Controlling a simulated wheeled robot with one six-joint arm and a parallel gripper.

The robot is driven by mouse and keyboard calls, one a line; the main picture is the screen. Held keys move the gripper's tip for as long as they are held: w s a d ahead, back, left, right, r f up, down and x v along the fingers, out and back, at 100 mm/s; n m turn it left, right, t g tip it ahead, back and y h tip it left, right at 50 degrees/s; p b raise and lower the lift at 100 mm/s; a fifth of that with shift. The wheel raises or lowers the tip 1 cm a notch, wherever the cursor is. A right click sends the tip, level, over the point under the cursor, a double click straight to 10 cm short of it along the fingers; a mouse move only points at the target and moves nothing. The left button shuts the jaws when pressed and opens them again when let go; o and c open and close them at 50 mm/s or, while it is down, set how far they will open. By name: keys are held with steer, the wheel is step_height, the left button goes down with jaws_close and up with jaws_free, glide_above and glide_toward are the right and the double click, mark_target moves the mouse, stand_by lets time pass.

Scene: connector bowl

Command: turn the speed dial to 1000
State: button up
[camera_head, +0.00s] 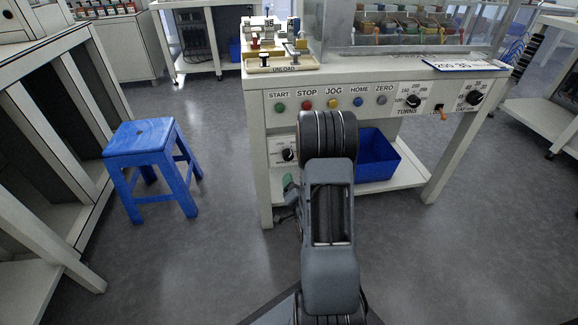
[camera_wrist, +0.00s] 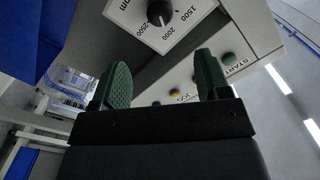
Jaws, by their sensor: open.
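The speed dial (camera_head: 288,155) is a black knob on a white scale plate, low on the left of the machine's front; my arm hides part of its surroundings. It also shows in the wrist view (camera_wrist: 160,11), cut by the top edge. Its plate there reads 1500, 2000, 2500 and part of "rpm"; 1000 is not visible. A pale mark shows on the knob, but I cannot tell which number it meets. My gripper (camera_wrist: 165,78) has its two green fingers apart and empty, with the dial beyond them. In the head view it is partly hidden behind my arm, below the dial.
Above the dial are START (camera_head: 280,107), STOP (camera_head: 306,105), JOG (camera_head: 333,103), HOME (camera_head: 358,101) and ZERO (camera_head: 381,99) buttons. A TURNS dial (camera_head: 413,101) and another dial (camera_head: 474,98) sit right. A blue bin (camera_head: 377,160) stands on the lower shelf, a blue stool (camera_head: 140,140) left.

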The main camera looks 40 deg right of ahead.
mark_target(289, 158)
steer(key=b+x, duration=0.3)
steer(key=x, duration=1)
steer(key=shift+w+d, duration=0.1)
steer(key=shift+w, duration=0.1)
steer(key=shift+c, duration=0.4)
steer(key=c, duration=0.8)
steer(key=shift+c, duration=0.2)
